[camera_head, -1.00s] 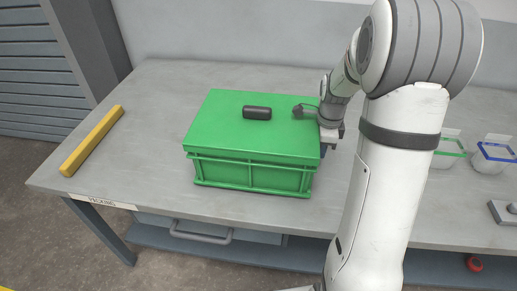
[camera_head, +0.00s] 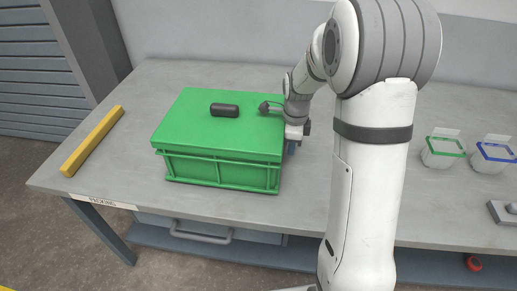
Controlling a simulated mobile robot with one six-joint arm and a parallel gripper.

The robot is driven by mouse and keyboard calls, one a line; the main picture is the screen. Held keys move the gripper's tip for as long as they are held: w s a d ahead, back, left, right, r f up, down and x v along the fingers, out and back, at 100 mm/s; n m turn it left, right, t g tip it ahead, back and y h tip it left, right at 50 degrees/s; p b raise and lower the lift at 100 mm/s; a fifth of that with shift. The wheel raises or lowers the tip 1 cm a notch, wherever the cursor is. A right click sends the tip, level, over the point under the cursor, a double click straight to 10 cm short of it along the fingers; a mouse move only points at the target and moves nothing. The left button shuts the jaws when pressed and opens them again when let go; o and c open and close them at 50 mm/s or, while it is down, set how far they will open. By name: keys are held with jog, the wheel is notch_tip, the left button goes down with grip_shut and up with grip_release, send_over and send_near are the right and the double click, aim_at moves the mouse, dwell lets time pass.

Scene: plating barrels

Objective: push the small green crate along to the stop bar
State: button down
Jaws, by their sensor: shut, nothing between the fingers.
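The green crate (camera_head: 222,172), with a flat green lid and a dark handle (camera_head: 224,110) on top, stands upright on the grey table. The yellow stop bar (camera_head: 92,141) lies near the table's left end, with bare table between it and the crate. My gripper (camera_head: 291,147) is low at the crate's right side, close against it. The arm partly hides the gripper, and I cannot see for certain whether it touches the crate. It is shut with nothing held.
The grey table (camera_head: 150,90) is clear left of the crate. Two small white containers, one with a green rim (camera_head: 441,152) and one with a blue rim (camera_head: 491,157), stand at the right. A grey item (camera_head: 503,213) lies at the right edge. A label marks the front left edge.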

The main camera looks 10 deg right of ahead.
jog(key=shift+w+a+p, duration=0.35)
jog(key=shift+w+a, duration=0.45)
jog(key=shift+a, duration=2)
jog(key=shift+w+a+p, duration=0.3)
jog(key=shift+w+a, duration=0.5)
jog(key=shift+a, duration=2)
jog(key=shift+w+a+p, duration=0.35)
jog(key=shift+w+a, duration=0.45)
jog(key=shift+a, duration=2)
jog(key=shift+w+a+p, duration=0.5)
jog(key=shift+w+a, duration=0.15)
jog(key=shift+a, duration=1.55)
jog(key=shift+w+a+p, duration=0.45)
jog(key=shift+w+a, duration=0.2)
jog(key=shift+a, duration=1.55)
jog(key=shift+w+a+p, duration=0.5)
jog(key=shift+w+a, duration=0.15)
jog(key=shift+a, duration=1.55)
jog(key=shift+s+d+b, duration=0.15)
jog(key=shift+s+d, duration=0.05)
jog(key=shift+d, duration=0.45)
jog(key=shift+s+d+b, duration=0.2)
jog(key=shift+d, duration=0.5)
jog(key=shift+s+d+b, duration=0.15)
jog(key=shift+s+d, duration=0.05)
jog(key=shift+d, duration=0.45)
notch_tip(320, 180, up, 14)
jog(key=p, duration=0.9)
